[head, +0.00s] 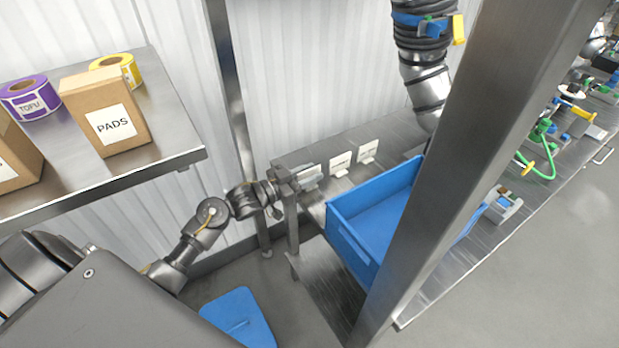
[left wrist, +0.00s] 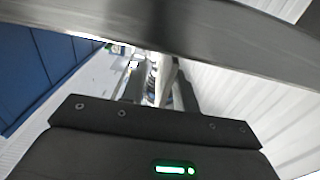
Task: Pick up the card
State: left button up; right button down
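My right gripper is not in view.
A blue crate (head: 346,238) sits on the bench, right of my left gripper. A thick steel post (head: 478,120) crosses the head view. A shelf (head: 172,139) at left holds a PADS box (head: 106,113) and label rolls. A steel bar (left wrist: 190,32) crosses close in the wrist view.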

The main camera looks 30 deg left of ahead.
pick_arm(q)
jog(key=shift+c, duration=0.3)
grip_shut()
jog(key=shift+r, duration=0.15)
jog(key=shift+r, duration=0.25)
notch_tip(320, 180, up, 2)
jog(key=shift+r+b, duration=0.15)
jog(key=shift+b, duration=0.3)
jog(key=w+d+r+b, duration=0.2)
jog(key=w+d+r, duration=0.5)
jog(key=d+r, duration=0.3)
jog(key=shift+w+d, duration=0.4)
jog(key=shift+d, duration=0.5)
